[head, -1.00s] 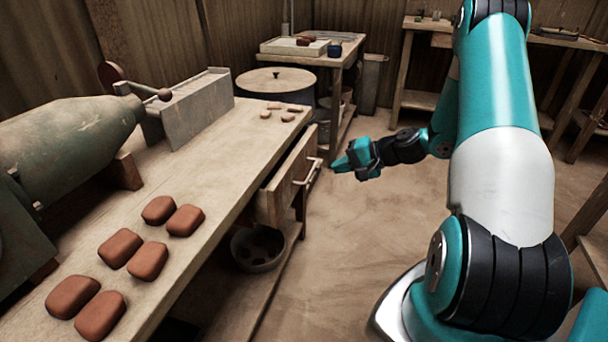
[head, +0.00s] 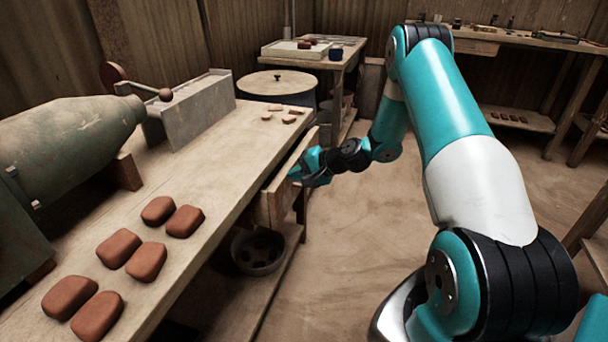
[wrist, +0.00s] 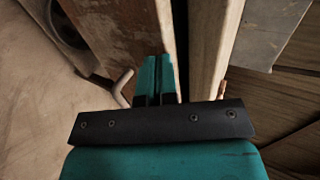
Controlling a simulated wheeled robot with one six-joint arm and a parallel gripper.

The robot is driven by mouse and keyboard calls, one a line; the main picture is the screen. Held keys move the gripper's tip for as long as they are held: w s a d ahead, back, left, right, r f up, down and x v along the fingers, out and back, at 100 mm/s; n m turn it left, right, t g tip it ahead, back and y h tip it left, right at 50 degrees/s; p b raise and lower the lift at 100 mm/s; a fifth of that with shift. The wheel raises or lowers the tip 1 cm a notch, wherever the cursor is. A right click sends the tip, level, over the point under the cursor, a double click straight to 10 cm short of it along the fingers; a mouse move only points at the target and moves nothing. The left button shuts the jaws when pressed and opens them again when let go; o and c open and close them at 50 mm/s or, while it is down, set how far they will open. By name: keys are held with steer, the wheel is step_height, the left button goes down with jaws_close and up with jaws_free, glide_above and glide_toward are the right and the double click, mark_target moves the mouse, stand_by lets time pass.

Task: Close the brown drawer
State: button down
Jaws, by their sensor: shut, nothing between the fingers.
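The brown drawer (head: 276,205) sits under the front edge of the long workbench and stands partly pulled out. Its wooden front shows large in the wrist view (wrist: 132,38). My gripper (head: 293,174) is at the drawer's front, by the handle, which it hides in the head view. In the wrist view my gripper (wrist: 157,75) is shut and empty, its fingertips against or just short of the drawer front. The metal handle (wrist: 122,88) shows just left of the fingers. I cannot tell for sure whether they touch.
The workbench (head: 205,215) carries several red clay blocks (head: 118,248) and a green press machine (head: 65,140). A dark bowl (head: 258,250) stands on its lower shelf. A round-lidded barrel (head: 277,84) stands behind. The floor (head: 340,270) to the right is clear.

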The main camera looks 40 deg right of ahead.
steer(key=shift+w+a, duration=0.75)
steer(key=shift+w, duration=0.35)
